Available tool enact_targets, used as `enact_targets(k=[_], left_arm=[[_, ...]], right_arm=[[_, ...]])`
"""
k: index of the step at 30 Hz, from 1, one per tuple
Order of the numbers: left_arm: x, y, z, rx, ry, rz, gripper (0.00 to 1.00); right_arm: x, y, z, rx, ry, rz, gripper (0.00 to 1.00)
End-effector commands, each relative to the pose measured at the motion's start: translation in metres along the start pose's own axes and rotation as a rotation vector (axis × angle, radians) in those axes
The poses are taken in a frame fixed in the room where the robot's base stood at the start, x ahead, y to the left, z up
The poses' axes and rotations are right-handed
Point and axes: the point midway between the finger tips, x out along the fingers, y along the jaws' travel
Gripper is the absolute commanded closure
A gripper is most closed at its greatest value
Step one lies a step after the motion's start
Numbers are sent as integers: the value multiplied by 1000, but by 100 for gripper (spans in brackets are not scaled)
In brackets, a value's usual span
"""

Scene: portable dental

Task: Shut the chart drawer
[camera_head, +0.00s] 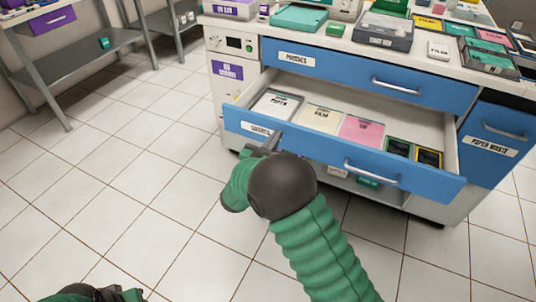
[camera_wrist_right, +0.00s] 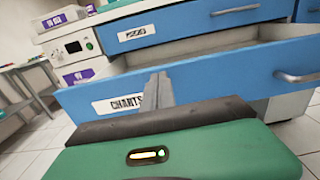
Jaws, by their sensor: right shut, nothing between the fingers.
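The chart drawer (camera_head: 325,153) is pulled out of the blue and white cabinet. Its blue front has a silver bar handle (camera_head: 372,174) and a "CHARTS" label, which my right fingers partly cover in the head view. My right gripper (camera_head: 268,143) is shut and empty at the left part of the drawer front. In the right wrist view, its closed fingers (camera_wrist_right: 159,88) point at the front (camera_wrist_right: 215,85), just right of the label (camera_wrist_right: 118,104). I cannot tell if they touch it. Only a piece of my left arm (camera_head: 95,294) shows at the bottom left; its fingers are not visible.
The open drawer holds a white paper pack (camera_head: 277,105), a film pack (camera_head: 320,119), a pink pack (camera_head: 361,130) and dark-framed items. Above it is a shut blue drawer (camera_head: 345,75); a paper waste bin front (camera_head: 500,130) is at right. Tiled floor at left is clear.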

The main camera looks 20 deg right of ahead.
Motion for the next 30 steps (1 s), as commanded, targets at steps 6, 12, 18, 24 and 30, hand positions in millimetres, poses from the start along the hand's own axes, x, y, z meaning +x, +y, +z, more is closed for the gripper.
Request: enact_targets(k=[6,12,18,24,30], left_arm=[[12,0,3,0,0,0,64],[12,0,3,0,0,0,64],[12,0,3,0,0,0,64],[11,0,3,0,0,0,64],[9,0,2,0,0,0,64]], right_arm=[[24,-1,-1,1,0,-2,100],[26,0,0,0,0,0,100],[26,0,0,0,0,-1,100],[38,0,1,1,-1,-1,100],[70,-1,0,0,-1,-3,100]])
